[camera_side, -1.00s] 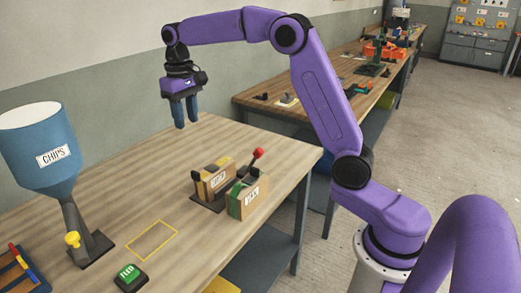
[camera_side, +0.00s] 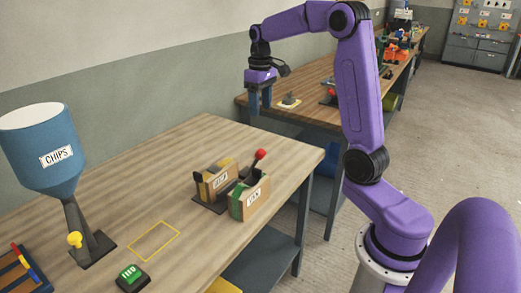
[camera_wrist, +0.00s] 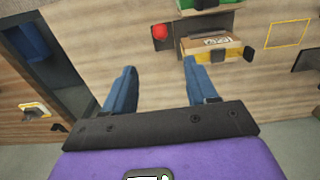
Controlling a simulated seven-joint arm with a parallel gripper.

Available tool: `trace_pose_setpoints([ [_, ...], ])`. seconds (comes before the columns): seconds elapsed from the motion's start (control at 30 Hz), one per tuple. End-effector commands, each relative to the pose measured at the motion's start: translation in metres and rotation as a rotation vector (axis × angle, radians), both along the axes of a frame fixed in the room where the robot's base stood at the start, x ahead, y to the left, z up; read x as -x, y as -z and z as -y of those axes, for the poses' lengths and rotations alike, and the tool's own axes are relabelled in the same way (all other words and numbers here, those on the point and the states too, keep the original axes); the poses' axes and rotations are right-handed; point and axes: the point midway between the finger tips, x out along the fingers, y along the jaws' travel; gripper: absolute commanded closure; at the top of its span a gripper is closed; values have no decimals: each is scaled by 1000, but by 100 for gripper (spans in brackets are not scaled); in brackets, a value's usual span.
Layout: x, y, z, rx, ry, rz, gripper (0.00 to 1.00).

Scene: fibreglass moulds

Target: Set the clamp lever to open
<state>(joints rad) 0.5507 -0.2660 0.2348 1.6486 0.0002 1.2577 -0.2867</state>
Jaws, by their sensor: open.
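The clamp lever, a dark arm with a red ball knob (camera_side: 260,154), rises tilted up and right between two wooden mould blocks in the side view. The nearer block (camera_side: 250,198) has a green band and a label; the farther block (camera_side: 216,180) also has a label. The knob (camera_wrist: 160,31) also shows in the wrist view, beyond my fingertips, beside a labelled block (camera_wrist: 205,53). My gripper (camera_side: 260,108) is open and empty, high above and behind the lever in the side view, touching nothing. In the wrist view its two blue fingers (camera_wrist: 159,68) are spread apart.
A blue CHIPS hopper (camera_side: 45,150) stands at the left of the bench (camera_side: 150,170). A green button (camera_side: 131,275) and a yellow outlined rectangle (camera_side: 154,241) lie in front. A second bench (camera_side: 310,85) stands behind. Space around the lever's top looks clear.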

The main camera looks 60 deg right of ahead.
Motion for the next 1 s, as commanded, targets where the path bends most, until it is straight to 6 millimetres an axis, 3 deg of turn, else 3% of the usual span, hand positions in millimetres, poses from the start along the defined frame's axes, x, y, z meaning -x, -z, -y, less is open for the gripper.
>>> trace_pose_setpoints([
  [0.7, 1, 131, -1, -1, 1, -5, 43],
  [1.0, 0, 157, 0, 0, 3, -2, 43],
])
